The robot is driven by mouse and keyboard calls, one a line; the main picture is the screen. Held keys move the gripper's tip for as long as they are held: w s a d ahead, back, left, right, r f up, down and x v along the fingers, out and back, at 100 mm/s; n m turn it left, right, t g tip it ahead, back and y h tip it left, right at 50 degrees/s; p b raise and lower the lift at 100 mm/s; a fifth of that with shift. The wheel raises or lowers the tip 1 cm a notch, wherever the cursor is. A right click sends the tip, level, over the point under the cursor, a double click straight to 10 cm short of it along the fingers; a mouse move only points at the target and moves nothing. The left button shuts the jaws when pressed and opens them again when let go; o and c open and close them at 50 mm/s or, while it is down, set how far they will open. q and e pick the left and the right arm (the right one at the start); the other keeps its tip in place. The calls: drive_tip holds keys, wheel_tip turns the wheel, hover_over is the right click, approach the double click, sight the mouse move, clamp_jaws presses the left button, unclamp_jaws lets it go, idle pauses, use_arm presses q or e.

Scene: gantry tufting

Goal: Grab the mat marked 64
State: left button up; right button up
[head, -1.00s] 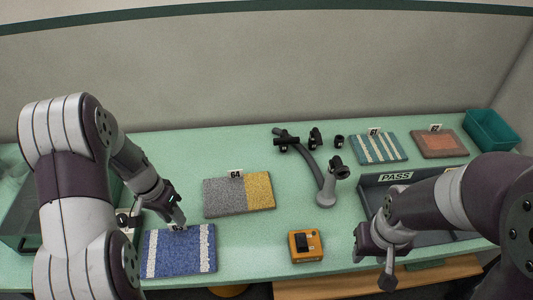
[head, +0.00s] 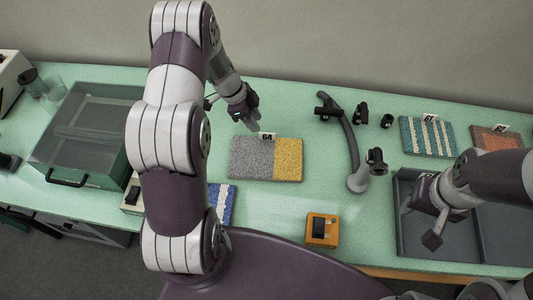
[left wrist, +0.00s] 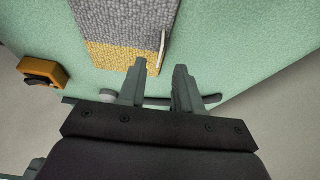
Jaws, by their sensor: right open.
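The mat marked 64 (head: 250,160) lies flat on the green table, grey on the left and yellow on the right. Its tag (head: 267,136) stands at the mat's back edge. In the left wrist view, the same mat (left wrist: 115,22) shows at the top, with the tag (left wrist: 162,50) seen nearly edge-on. My left gripper (head: 254,127) is just behind the mat's back edge, left of the tag. In the left wrist view its fingers (left wrist: 158,82) are apart and empty, with the tag beyond them. My right gripper (head: 428,222) is open over the grey tray.
The grey tray (head: 399,235) is at the right. A striped teal mat (head: 410,140) and an orange mat (head: 485,138) lie behind it. A lamp-like arm (head: 350,140), an orange box (head: 322,229) and a blue mat (head: 220,205) lie around the 64 mat.

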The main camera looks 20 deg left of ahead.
sight(267, 139)
use_arm(q)
drive_tip(key=shift+w+d+f+p, duration=0.2)
drive_tip(key=shift+w+f, duration=0.1)
drive_tip(key=shift+f, duration=0.3)
drive_tip(key=shift+w+d+f+p, duration=0.1)
drive_tip(key=shift+w+d+f, duration=0.15)
drive_tip(key=shift+f, duration=0.35)
drive_tip(key=shift+s+d+f+p, duration=0.2)
drive_tip(key=shift+f+p, duration=0.35)
drive_tip(key=shift+p, duration=0.05)
drive_tip(key=shift+s+d+f+p, duration=0.15)
drive_tip(key=shift+f+p, duration=0.4)
drive_tip(key=shift+x, duration=1.15)
drive_tip(key=shift+w+a+f, duration=0.15)
drive_tip(key=shift+w+f, duration=0.1)
drive_tip(key=c, duration=0.4)
drive_tip(key=shift+s, duration=0.1)
clamp_jaws()
drive_tip(key=shift+r, duration=0.1)
use_arm(e)
wheel_tip(267, 139, up, 3)
drive_tip(key=shift+w+r, duration=0.1)
drive_tip(key=shift+r, duration=0.1)
